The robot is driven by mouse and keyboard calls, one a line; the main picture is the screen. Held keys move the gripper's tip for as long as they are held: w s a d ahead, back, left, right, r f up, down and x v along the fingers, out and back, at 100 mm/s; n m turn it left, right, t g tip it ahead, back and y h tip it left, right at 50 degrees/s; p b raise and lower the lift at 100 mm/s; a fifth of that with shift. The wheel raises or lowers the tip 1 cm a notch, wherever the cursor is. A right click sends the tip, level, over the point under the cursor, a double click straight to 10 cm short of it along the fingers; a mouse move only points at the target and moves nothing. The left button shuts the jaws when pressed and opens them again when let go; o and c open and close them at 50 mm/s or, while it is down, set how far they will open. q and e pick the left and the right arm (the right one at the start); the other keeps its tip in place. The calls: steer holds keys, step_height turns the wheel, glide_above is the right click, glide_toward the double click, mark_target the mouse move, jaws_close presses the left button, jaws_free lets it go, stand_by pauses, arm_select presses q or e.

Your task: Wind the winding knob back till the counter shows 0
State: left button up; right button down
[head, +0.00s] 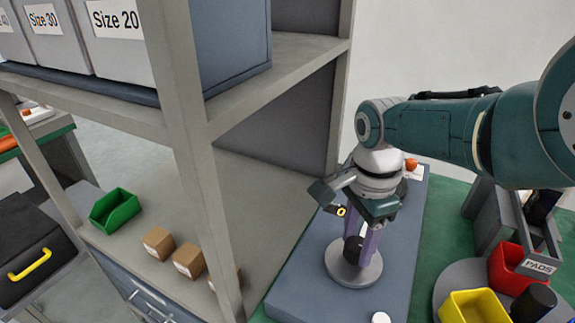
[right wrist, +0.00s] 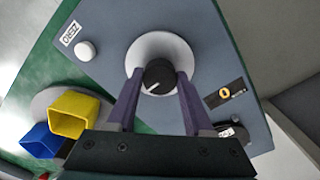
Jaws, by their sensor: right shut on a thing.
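The black winding knob (right wrist: 159,74) stands on a pale round disc (right wrist: 160,46) on the blue-grey panel, and a white line marks its top. My right gripper (right wrist: 158,80) is shut on the knob, one purple finger on each side. In the head view the knob (head: 352,252) is partly hidden by my right gripper (head: 360,245), which points down from above. The counter (right wrist: 224,93) is a small dark window beside the disc. It shows one yellow ring-shaped digit that looks like 0. The counter also shows in the head view (head: 341,211). My left gripper is not in view.
A white button (right wrist: 85,51) sits by a label that seems to read ZERO. Yellow (head: 468,306) and red (head: 512,270) bins stand right of the panel. A shelf rack (head: 188,140) with small boxes and a green bin (head: 115,209) stands left.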

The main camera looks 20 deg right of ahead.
mark_target(358, 245)
stand_by(0.3)
steer(key=c, duration=0.7)
jaws_free()
steer(key=o, duration=0.4)
steer(key=shift+r, duration=0.1)
step_height(358, 245, up, 10)
steer(key=p, duration=0.8)
